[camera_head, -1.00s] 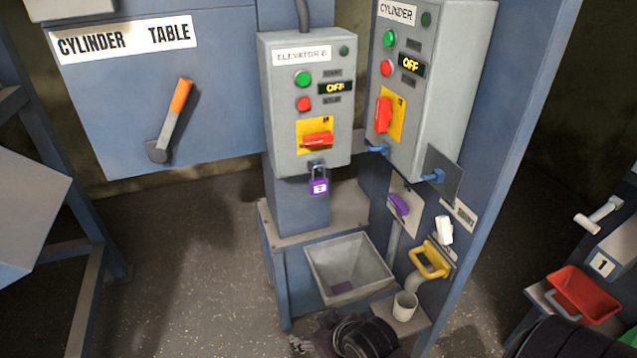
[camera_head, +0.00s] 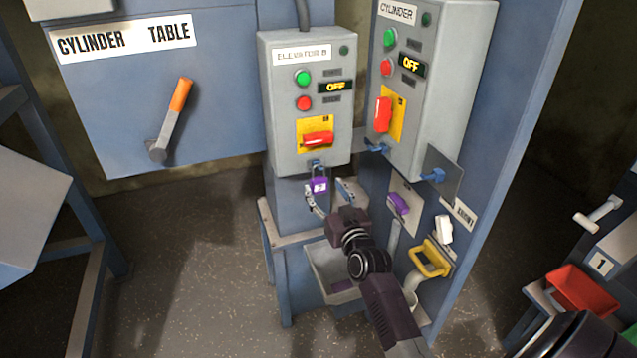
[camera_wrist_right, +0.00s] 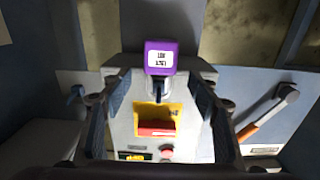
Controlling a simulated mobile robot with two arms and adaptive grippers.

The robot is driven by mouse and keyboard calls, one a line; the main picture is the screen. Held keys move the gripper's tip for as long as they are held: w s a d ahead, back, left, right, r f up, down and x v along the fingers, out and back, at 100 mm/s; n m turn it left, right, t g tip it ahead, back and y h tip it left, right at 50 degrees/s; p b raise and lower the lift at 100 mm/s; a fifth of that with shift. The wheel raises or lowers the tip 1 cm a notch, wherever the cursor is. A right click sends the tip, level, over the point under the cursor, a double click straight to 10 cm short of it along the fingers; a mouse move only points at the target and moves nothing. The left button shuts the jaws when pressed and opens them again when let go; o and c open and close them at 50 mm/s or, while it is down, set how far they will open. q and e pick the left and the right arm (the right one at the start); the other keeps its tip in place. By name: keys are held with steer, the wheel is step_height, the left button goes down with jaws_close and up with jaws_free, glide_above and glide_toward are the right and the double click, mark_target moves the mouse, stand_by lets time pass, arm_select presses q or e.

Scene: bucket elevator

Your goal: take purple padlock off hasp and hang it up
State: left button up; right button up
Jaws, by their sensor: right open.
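The purple padlock (camera_head: 319,186) with a white label hangs by its shackle from the hasp (camera_head: 316,165) under the red switch handle of the left grey control box (camera_head: 308,100). In the right wrist view the padlock (camera_wrist_right: 172,58) shows upside down, beyond and between the spread fingers. My right gripper (camera_head: 328,194) is open, with its fingertips close to the padlock, one on each side. I cannot tell whether they touch it. A second purple piece (camera_head: 398,204) sits on a pale plate on the blue post. My left gripper is out of view.
Blue hooks (camera_head: 433,176) stick out near the right control box (camera_head: 425,90). Below are a yellow handle (camera_head: 430,260), a white piece (camera_head: 444,229) and a grey bin (camera_head: 322,270) with something purple inside. A red tray (camera_head: 582,290) is at lower right.

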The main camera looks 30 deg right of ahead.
mark_target(320, 181)
steer(key=x, duration=0.4)
steer(key=shift+w+p, duration=0.3)
steer(key=shift+w, duration=0.1)
steer(key=shift+s, duration=0.1)
steer(key=c, duration=1.3)
